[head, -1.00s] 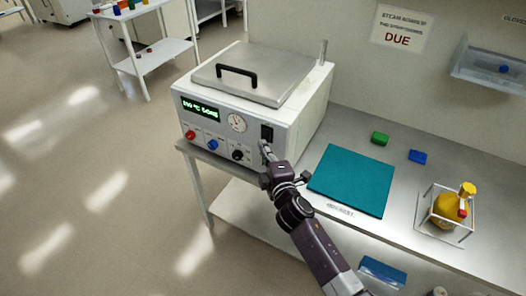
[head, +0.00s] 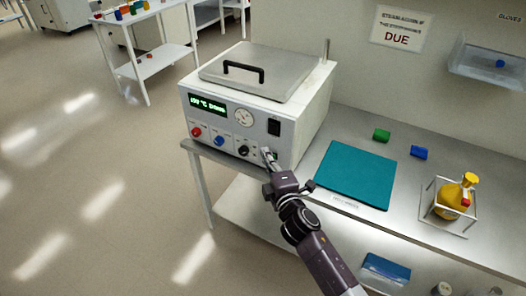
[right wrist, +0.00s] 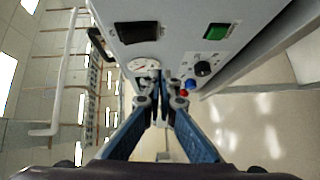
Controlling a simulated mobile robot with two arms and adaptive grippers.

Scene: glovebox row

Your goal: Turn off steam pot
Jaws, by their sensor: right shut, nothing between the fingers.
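The steam pot (head: 305,110) is a white box with a grey lid and black handle, standing at the left end of the bench. Its front panel has a lit green display (head: 208,105), a round gauge (head: 244,117) and a black rocker switch (head: 274,127) at upper right. A green button (right wrist: 217,31) also sits on the panel in the right wrist view; the gripper partly covers that area in the head view. My right gripper (head: 268,154) is shut and empty, its tips close to the panel below the black switch. I cannot tell whether they touch. My left gripper is out of view.
Red, blue and black knobs (head: 244,151) line the lower panel.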

